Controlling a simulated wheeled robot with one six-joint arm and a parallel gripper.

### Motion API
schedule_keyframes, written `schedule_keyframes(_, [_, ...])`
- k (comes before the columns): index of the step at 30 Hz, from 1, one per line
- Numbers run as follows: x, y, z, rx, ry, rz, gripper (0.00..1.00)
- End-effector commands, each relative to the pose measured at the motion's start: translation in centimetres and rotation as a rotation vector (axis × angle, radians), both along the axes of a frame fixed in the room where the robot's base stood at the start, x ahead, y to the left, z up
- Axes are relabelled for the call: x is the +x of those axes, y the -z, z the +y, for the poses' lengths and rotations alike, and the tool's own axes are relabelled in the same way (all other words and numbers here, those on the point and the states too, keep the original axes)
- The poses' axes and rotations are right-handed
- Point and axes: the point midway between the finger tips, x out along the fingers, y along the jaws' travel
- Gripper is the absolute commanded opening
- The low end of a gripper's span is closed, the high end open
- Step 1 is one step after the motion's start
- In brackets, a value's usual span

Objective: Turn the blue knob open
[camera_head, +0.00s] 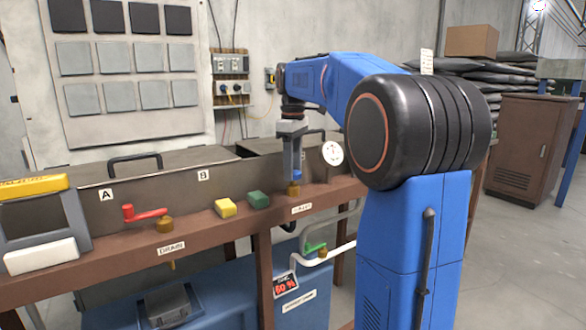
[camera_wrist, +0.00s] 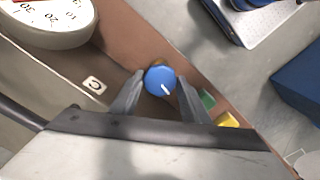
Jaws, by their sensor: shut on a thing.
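The brass body (camera_head: 294,190) shows just below.
A white dial gauge (camera_head: 332,153) stands right beside the knob. Green (camera_head: 259,199) and yellow (camera_head: 225,208) blocks lie to its left on the ledge. A red-handled valve (camera_head: 146,215) is farther left, above a DRAIN label. A green-handled valve (camera_head: 315,248) sits lower down.

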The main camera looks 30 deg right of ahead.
Motion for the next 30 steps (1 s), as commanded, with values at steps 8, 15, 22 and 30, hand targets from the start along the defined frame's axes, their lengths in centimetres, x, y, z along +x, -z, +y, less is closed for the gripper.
schedule_keyframes(8, [0.0,-0.1,0.0,-0.001,0.0,-0.002,0.49])
schedule_keyframes(15, [0.1,-0.9,0.0,-0.001,0.001,-0.003,0.49])
schedule_keyframes(22, [0.1,-4.7,0.0,-0.002,0.001,-0.005,0.49])
schedule_keyframes(30, [0.1,-10.1,-0.1,-0.002,0.001,-0.005,0.49])
